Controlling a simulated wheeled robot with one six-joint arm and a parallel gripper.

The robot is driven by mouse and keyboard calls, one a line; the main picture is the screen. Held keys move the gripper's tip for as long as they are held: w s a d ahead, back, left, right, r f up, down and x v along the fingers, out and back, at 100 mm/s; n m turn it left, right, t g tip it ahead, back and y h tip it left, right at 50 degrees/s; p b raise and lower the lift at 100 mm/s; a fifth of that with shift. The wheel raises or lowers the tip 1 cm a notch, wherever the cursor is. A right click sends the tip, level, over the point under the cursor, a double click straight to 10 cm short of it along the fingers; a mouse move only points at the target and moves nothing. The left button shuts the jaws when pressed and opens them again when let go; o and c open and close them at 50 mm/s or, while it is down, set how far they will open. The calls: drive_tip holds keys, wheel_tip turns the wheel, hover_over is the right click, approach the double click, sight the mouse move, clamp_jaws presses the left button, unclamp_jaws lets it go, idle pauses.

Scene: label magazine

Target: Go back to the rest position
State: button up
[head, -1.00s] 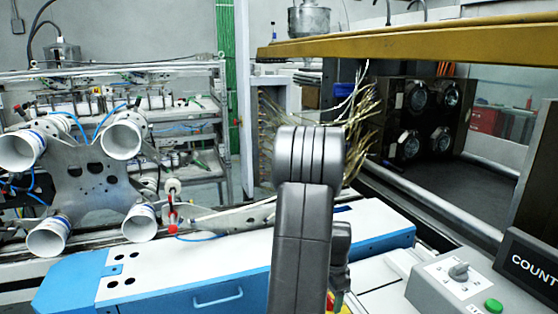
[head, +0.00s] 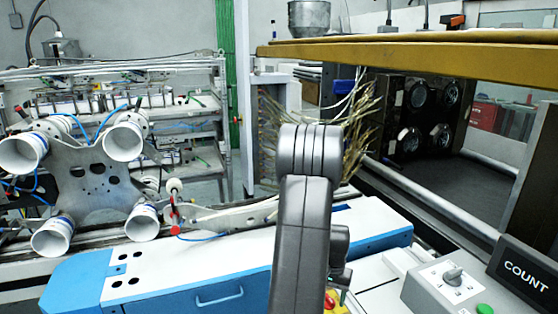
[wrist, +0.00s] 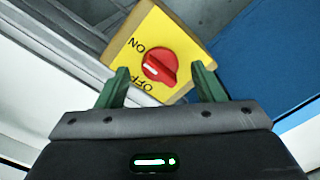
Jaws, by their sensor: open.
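My gripper (wrist: 160,88) is open and empty in the wrist view, its two green fingers apart. Beyond the fingers is a yellow switch box (wrist: 185,40) with a red rotary knob (wrist: 158,67) and the marks ON and OFF. The knob shows between the fingertips; I cannot tell how far off it is. In the head view my arm rises in the middle and hides the gripper. Part of the yellow box with red on it (head: 334,303) shows at the bottom, right of my arm.
A white and blue machine cover (head: 190,270) lies behind my arm. A grey control box (head: 448,290) with a knob and green button stands at the right, beside a COUNT display (head: 525,275). A yellow beam (head: 420,55) crosses the upper right. White cups (head: 125,140) sit on a rotor at the left.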

drive_tip(key=n+p, duration=0.4)
drive_tip(key=n, duration=0.2)
drive_tip(key=shift+r, duration=0.15)
drive_tip(key=shift+n+p, duration=0.95)
drive_tip(key=shift+n, duration=0.35)
drive_tip(key=shift+f, duration=0.2)
drive_tip(key=shift+r, duration=0.1)
